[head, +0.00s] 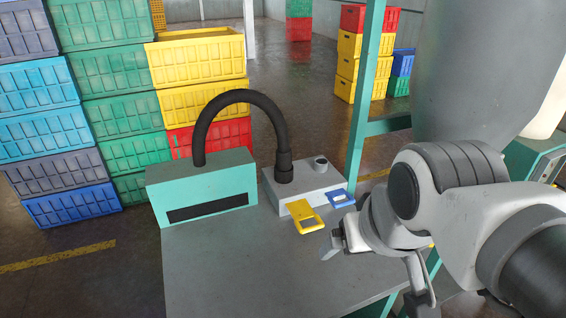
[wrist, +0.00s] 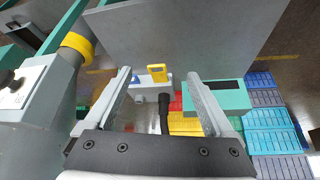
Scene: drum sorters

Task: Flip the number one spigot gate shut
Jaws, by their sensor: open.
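I can read no number on either, so I cannot tell which is number one. The wrist view also shows the yellow plate (wrist: 157,73) and the blue plate (wrist: 135,80), beyond my fingers. My gripper (head: 374,268) is open and empty, over the table in front of and right of the plates, apart from the yellow one.
A black hose (head: 240,97) arches from a teal box (head: 205,190) to the grey box. The grey table top (head: 240,265) is clear in front. A teal post (head: 364,90) stands behind on the right, near a large grey vessel (head: 480,70). Stacked crates (head: 120,105) stand behind left.

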